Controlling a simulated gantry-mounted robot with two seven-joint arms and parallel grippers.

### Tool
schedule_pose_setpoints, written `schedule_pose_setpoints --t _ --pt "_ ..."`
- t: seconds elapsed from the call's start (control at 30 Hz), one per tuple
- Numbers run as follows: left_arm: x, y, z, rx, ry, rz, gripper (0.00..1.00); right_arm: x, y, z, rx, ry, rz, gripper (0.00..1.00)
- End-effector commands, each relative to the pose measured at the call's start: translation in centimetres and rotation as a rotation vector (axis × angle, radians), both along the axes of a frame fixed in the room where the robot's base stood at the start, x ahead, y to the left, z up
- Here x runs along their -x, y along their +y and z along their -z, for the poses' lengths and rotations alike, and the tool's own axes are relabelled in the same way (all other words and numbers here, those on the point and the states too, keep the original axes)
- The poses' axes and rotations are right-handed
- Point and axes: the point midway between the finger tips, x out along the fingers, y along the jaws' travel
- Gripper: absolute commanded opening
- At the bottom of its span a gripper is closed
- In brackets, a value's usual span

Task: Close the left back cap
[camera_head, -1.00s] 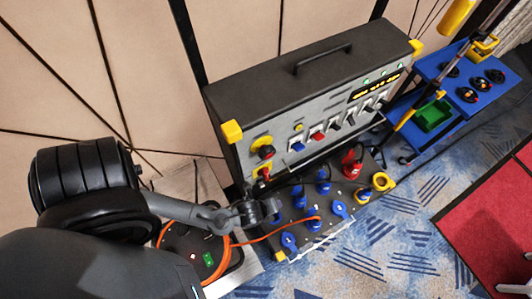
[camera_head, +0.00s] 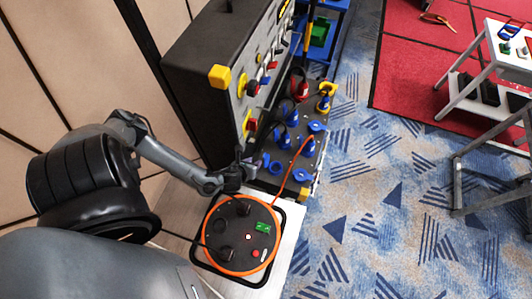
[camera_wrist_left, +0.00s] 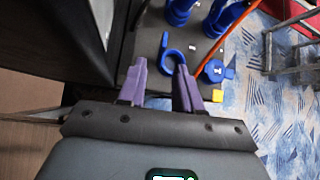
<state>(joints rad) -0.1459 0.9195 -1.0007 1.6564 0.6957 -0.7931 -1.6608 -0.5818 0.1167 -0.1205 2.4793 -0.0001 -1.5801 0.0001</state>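The power box's lower socket panel (camera_head: 290,150) carries several blue sockets with caps. My left gripper (camera_head: 254,166) is at the panel's near left end, close to a blue cap (camera_head: 276,168). In the left wrist view, the gripper's two purple fingers (camera_wrist_left: 160,88) are apart with nothing between them. A blue ring-shaped cap (camera_wrist_left: 168,52) stands just beyond the fingertips, apparently raised. A second blue cap (camera_wrist_left: 216,71) lies to the right of the fingers. Whether a finger touches the ring cannot be told. My right gripper is in neither view.
A black round device ringed by an orange cable (camera_head: 240,236) sits on a pale stand beside the panel. The cable runs up to a socket. A white stool (camera_head: 492,75) and red mat are at right. Blue patterned carpet between them is open.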

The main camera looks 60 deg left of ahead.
Motion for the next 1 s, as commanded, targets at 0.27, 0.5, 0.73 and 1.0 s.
schedule_pose_setpoints --t 0.27,0.5,0.73,1.0 --pt "-1.6 0.5 1.2 -0.001 -0.015 0.0 0.34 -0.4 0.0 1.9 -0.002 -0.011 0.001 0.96" --pt "-3.4 1.6 3.5 -0.002 -0.015 -0.001 0.34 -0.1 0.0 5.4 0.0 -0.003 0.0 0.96" --pt "-5.3 2.8 5.6 -0.002 -0.015 -0.001 0.34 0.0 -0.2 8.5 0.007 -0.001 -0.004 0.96" --pt "-6.9 3.7 7.1 -0.001 -0.015 0.0 0.34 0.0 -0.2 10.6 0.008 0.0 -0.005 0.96"
